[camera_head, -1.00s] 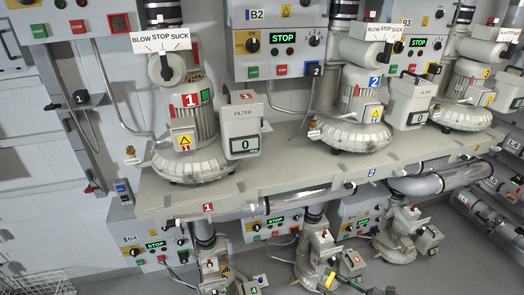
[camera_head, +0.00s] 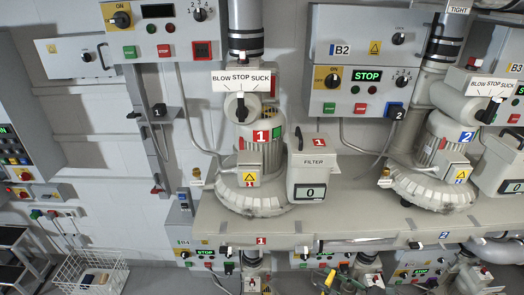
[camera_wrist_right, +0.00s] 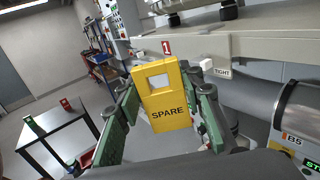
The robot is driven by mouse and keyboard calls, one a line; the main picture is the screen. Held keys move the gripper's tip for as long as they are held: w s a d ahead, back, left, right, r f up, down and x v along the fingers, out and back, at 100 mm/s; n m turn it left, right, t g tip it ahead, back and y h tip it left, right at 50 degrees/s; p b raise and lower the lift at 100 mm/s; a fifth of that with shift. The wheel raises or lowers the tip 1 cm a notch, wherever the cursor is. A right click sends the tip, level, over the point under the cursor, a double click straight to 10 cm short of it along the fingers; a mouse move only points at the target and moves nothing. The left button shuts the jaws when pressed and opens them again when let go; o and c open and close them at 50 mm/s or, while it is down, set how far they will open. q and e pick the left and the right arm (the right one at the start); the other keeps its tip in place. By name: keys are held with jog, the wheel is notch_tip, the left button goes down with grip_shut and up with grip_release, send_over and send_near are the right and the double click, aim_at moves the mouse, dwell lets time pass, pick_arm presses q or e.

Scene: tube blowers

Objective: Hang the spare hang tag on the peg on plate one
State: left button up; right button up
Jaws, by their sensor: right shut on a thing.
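The spare hang tag (camera_wrist_right: 163,97) is a yellow tag with a pale window and the word SPARE. In the right wrist view it stands nearly upright, slightly tilted, between the green fingers of my right gripper (camera_wrist_right: 165,112), which is shut on it. In the head view my right gripper (camera_head: 345,281) shows only partly at the bottom edge, below the bench. A red plate marked 1 (camera_head: 261,240) is on the bench's front edge; it also shows in the right wrist view (camera_wrist_right: 166,47), above and behind the tag. I cannot tell which small part is its peg. My left gripper is not in view.
The bench (camera_head: 330,227) carries blower 1 (camera_head: 255,165) and its filter box (camera_head: 314,165). More blowers and control boxes sit below it. A wire basket (camera_head: 90,275) stands at lower left.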

dwell(0.3)
pick_arm(q)
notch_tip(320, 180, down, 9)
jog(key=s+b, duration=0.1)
jog(key=b, duration=0.8)
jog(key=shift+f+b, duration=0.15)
jog(key=shift+b, duration=0.15)
pick_arm(e)
notch_tip(320, 180, down, 10)
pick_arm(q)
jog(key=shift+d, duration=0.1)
pick_arm(e)
jog(key=shift+d, duration=0.2)
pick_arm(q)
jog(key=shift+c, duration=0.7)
